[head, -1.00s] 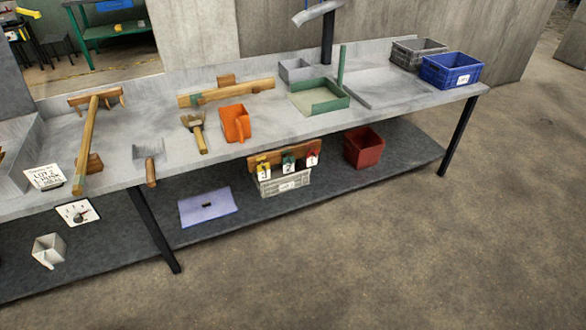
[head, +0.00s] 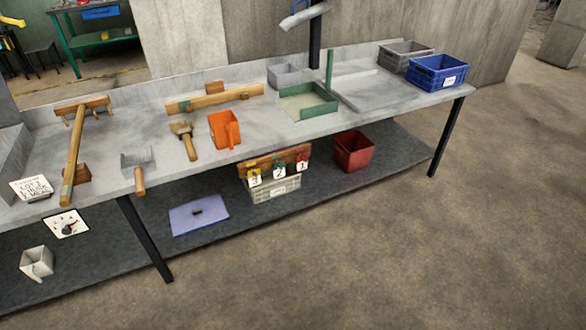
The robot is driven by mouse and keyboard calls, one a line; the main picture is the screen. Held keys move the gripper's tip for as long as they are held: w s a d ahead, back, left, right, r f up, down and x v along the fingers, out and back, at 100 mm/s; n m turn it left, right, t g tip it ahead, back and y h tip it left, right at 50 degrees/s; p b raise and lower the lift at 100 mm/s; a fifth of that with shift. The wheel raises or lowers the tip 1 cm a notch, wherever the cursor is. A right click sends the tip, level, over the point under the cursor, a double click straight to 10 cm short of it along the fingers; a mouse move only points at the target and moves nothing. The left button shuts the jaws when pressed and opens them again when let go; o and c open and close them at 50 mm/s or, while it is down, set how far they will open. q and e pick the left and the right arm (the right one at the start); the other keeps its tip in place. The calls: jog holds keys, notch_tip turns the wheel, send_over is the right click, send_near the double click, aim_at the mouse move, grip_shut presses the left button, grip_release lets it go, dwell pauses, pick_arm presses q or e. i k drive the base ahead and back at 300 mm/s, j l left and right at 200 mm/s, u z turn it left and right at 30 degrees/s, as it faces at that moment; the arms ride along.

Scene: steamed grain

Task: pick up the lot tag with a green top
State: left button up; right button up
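The lot tag with a green top (head: 278,171) hangs in the middle of a row of three tags on a wooden rack, and its white face reads 2. A yellow-topped tag (head: 254,179) reading 3 hangs to its left and a red-topped tag (head: 301,164) reading 1 to its right. The wooden rack (head: 269,159) is at the front of the bench, above a pale grey crate (head: 276,192). Neither of my grippers shows in the head view.
The lower shelf carries a red bin (head: 353,151) and a purple mat (head: 199,215). The floor (head: 400,260) in front is clear.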

aim_at(277, 172)
jog(key=z, duration=0.55)
jog(key=i+j+z, duration=0.15)
jog(key=j+z, duration=0.15)
jog(key=i+j+z, duration=0.1)
jog(key=j+z, duration=0.2)
jog(key=j, duration=0.25)
jog(key=j+z, duration=0.3)
jog(key=j, duration=0.15)
jog(key=i, duration=0.05)
